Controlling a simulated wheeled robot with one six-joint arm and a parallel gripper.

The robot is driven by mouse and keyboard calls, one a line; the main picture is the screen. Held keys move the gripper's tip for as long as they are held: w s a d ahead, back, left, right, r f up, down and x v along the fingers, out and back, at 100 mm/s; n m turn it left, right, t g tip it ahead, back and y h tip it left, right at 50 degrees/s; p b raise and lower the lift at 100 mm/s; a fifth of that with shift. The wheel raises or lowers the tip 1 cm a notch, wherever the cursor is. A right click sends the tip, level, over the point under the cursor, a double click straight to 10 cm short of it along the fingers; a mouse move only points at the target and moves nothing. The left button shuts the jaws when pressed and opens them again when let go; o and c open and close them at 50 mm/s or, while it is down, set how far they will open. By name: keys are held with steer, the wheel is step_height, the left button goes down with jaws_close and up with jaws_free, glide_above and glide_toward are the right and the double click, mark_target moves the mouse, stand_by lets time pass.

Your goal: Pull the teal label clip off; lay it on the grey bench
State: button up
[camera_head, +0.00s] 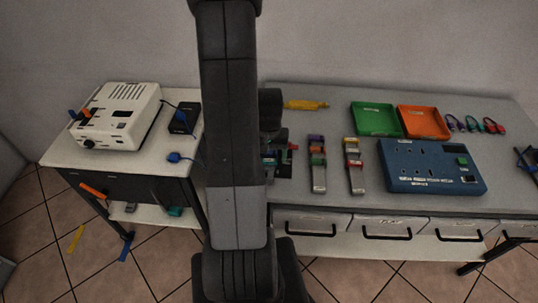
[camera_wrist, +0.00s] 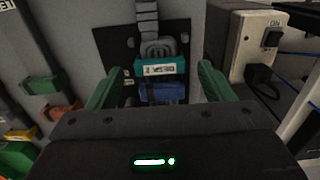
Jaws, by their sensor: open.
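The teal label clip (camera_wrist: 160,67) shows in the wrist view with a white printed label on its front. It sits around or against a grey ribbed cable end, just above a blue plug body (camera_wrist: 162,92). My gripper (camera_wrist: 158,80) is open, with one green finger on each side of the clip and a gap on both sides. Whether the fingertips are level with the clip in depth I cannot tell. In the head view my arm covers most of the gripper and the clip. The grey bench (camera_head: 330,122) runs along the right of the head view.
A white switched socket block (camera_wrist: 258,40) with a black plug stands right of the fingers. Strips of coloured clips (camera_head: 317,165) lie beside my arm. Green (camera_head: 376,119) and orange trays (camera_head: 423,122) and a blue socket panel (camera_head: 430,166) stand farther right.

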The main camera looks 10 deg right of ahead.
mark_target(269, 159)
steer(key=shift+f, duration=0.2)
steer(key=c, duration=1.1)
steer(key=shift+r, duration=0.3)
steer(key=shift+r+p, duration=1.55)
steer(key=shift+r, duration=0.55)
